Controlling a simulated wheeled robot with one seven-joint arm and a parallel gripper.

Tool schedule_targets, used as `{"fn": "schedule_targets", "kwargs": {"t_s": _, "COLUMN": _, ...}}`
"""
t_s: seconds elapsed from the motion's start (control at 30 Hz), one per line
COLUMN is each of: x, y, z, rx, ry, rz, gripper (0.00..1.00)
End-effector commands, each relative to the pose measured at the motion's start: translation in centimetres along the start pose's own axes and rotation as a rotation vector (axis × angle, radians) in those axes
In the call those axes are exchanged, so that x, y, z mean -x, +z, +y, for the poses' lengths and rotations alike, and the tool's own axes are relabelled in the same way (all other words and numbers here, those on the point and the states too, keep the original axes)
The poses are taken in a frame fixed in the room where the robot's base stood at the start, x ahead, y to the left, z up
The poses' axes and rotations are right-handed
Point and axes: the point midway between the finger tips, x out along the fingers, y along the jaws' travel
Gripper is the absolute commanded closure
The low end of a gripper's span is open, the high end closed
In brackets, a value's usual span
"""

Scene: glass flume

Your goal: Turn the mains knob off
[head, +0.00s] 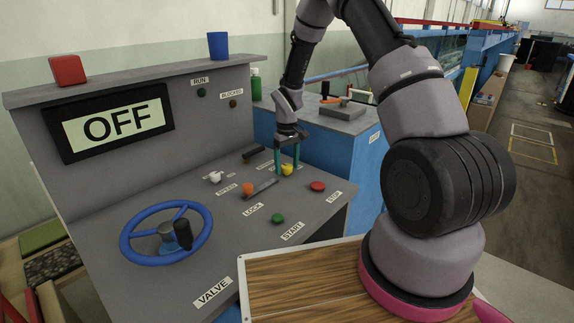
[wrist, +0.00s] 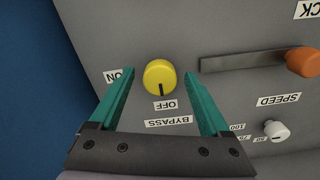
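The yellow knob (wrist: 160,78) has ON and OFF marks beside it. Its dark pointer line points to OFF in the wrist view. The yellow knob (head: 287,169) also shows in the head view, on the grey sloping panel. No MAINS label is readable in either view. My gripper (wrist: 160,73) is open, with one teal finger on each side of the knob and a visible gap to it. In the head view my gripper (head: 287,172) points down at the panel with its fingertips around the knob. The display (head: 116,124) on the upright panel reads OFF.
An orange-ended lever (head: 248,188), a white knob (head: 215,177) and a black handle (head: 254,152) are near the yellow knob. A red button (head: 318,186) and a green button (head: 278,218) sit nearer the front. A blue valve wheel (head: 136,242) is at left.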

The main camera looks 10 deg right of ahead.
Motion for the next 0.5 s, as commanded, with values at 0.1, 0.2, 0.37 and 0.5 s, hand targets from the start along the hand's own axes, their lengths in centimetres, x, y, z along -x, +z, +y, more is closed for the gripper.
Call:
{"fn": "schedule_targets", "kwargs": {"t_s": 0.1, "x": 0.0, "y": 0.0, "z": 0.0, "rx": -0.001, "ry": 0.0, "rz": 0.0, "gripper": 0.19}}
{"fn": "schedule_targets", "kwargs": {"t_s": 0.2, "x": 0.1, "y": 0.0, "z": 0.0, "rx": -0.001, "ry": 0.0, "rz": 0.0, "gripper": 0.19}}
{"fn": "schedule_targets", "kwargs": {"t_s": 0.37, "x": 1.9, "y": -0.1, "z": 0.0, "rx": -0.001, "ry": 0.001, "rz": 0.002, "gripper": 0.19}}
{"fn": "schedule_targets", "kwargs": {"t_s": 0.5, "x": 4.8, "y": -0.1, "z": 0.1, "rx": -0.002, "ry": 0.001, "rz": 0.004, "gripper": 0.19}}
